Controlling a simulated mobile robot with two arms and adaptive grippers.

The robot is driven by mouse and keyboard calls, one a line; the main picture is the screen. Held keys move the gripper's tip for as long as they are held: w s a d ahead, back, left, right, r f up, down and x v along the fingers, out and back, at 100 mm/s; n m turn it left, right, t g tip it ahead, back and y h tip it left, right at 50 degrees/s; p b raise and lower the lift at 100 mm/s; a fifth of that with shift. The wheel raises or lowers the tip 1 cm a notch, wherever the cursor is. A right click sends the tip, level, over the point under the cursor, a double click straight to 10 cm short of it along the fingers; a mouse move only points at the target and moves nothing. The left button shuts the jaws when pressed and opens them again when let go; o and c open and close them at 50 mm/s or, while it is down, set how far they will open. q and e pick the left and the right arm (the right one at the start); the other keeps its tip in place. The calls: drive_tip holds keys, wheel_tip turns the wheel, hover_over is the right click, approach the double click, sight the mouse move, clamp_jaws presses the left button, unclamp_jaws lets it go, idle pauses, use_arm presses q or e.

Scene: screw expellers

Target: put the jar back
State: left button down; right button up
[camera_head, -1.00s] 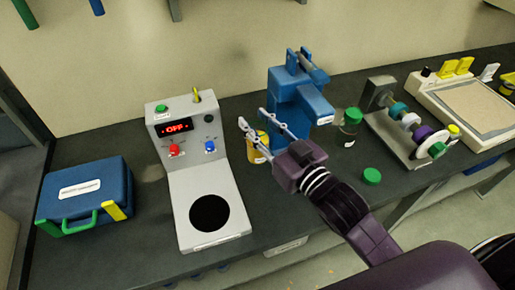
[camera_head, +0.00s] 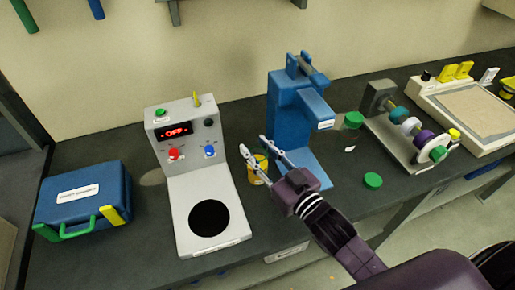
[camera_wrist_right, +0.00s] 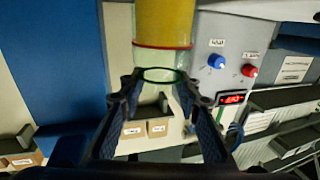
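The jar (camera_head: 257,170) has yellow contents and stands out between the grey appliance and the blue press. In the right wrist view the jar (camera_wrist_right: 163,30) shows upside down, with clear glass and a thin green ring at its mouth. My right gripper (camera_head: 255,147) has one finger on each side of the jar's upper part; the right wrist view shows the fingertips (camera_wrist_right: 160,88) close against the glass. The gripper appears shut on the jar. I cannot tell whether the jar's bottom touches the bench. My left gripper is not in view.
The grey appliance (camera_head: 205,190) reads OFF and stands left of the jar. The blue press (camera_head: 290,110) is behind to the right. A green lid (camera_head: 373,180) lies on the bench (camera_head: 150,235); another green lid (camera_head: 353,118) is farther back. A blue case (camera_head: 80,200) sits left.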

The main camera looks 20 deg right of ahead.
drive_tip(key=o, duration=0.4)
drive_tip(key=shift+c, duration=0.2)
drive_tip(key=shift+s, duration=0.1)
drive_tip(key=b+v, duration=0.2)
drive_tip(key=v, duration=0.9)
drive_tip(key=shift+s+d, duration=0.15)
drive_tip(key=shift+s, duration=0.25)
drive_tip(key=shift+r, duration=0.1)
